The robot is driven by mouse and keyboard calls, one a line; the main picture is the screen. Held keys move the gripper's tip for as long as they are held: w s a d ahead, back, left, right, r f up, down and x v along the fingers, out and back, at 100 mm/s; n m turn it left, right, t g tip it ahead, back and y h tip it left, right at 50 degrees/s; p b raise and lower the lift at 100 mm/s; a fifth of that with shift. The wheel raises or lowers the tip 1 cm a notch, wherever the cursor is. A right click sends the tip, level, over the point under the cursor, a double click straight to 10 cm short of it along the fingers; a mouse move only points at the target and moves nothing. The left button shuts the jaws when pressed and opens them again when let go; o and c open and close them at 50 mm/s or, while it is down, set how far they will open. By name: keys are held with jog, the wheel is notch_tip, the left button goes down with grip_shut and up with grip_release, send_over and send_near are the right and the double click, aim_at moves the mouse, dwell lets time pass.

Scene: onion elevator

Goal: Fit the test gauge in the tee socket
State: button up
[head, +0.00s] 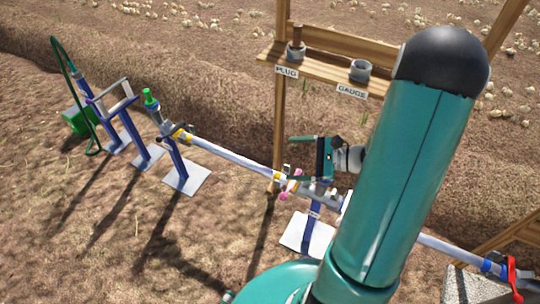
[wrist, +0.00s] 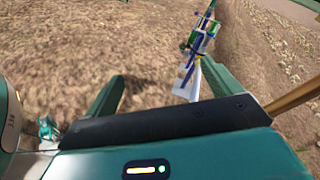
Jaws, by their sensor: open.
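My gripper (head: 293,159) is open above the middle of the pipe, its fingers pointing left with nothing between them. In the wrist view, the open fingers (wrist: 163,70) also have only ground and part of the pipe line beyond them. The GAUGE holder (head: 360,71) on the wooden shelf is a grey ring and looks empty. A green-topped piece (head: 150,98) stands upright in a grey tee-like fitting (head: 158,117) at the pipe's left end. I cannot tell for sure that it is the test gauge. My gripper is well apart from it, to its right.
The white pipe (head: 235,157) runs on blue posts with pale foot plates (head: 187,178). A red-handled valve (head: 513,275) is at lower right. Open soil lies in front, left.

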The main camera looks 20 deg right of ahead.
jog(key=s+a+r+n+g+h, duration=0.55)
jog(key=a+r+n+g, duration=0.3)
jog(key=a+n, duration=0.35)
jog(key=s+a+r+n+t+h, duration=0.1)
jog(key=s+r+n+t+h, duration=0.1)
jog(key=r+n+h, duration=0.1)
jog(key=s+r+n+t+h, duration=0.3)
jog(key=r+n, duration=0.2)
jog(key=r, duration=0.3)
jog(key=shift+s+a+r+n, duration=0.25)
jog(key=shift+a+n, duration=0.05)
jog(key=shift+a, duration=0.1)
jog(key=shift+h, duration=0.25)
